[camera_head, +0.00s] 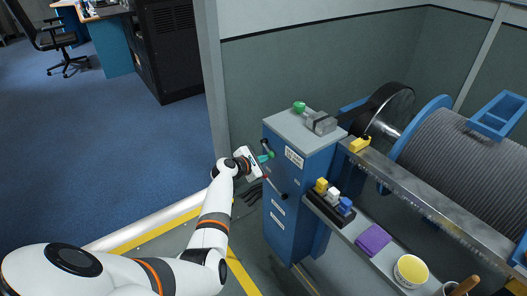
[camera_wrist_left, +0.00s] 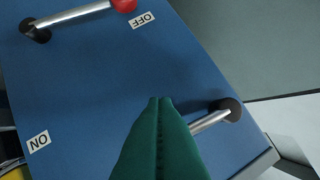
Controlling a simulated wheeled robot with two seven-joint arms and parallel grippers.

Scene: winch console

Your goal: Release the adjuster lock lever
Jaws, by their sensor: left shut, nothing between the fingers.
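The blue cabinet (camera_head: 290,225) carries two levers on its front face. One is a silver lever with a red knob (camera_wrist_left: 123,4), beside an OFF label (camera_wrist_left: 142,19); an ON label (camera_wrist_left: 38,141) is lower down. The other silver lever (camera_wrist_left: 210,122) has a dark round pivot at the right, and its far end is hidden behind my fingers. I cannot tell from the labels which one is the adjuster lock. My left gripper (camera_head: 264,158) is at the upper front of the cabinet. Its green fingers (camera_wrist_left: 158,100) are shut and empty, overlapping the second lever; contact is unclear.
A green knob (camera_head: 299,106) and a grey box (camera_head: 320,124) are on the cabinet top. A shelf at right holds a block rack (camera_head: 328,208), a purple pad (camera_head: 373,240) and a yellow-topped cup (camera_head: 411,270). A winch drum (camera_head: 465,150) stands behind.

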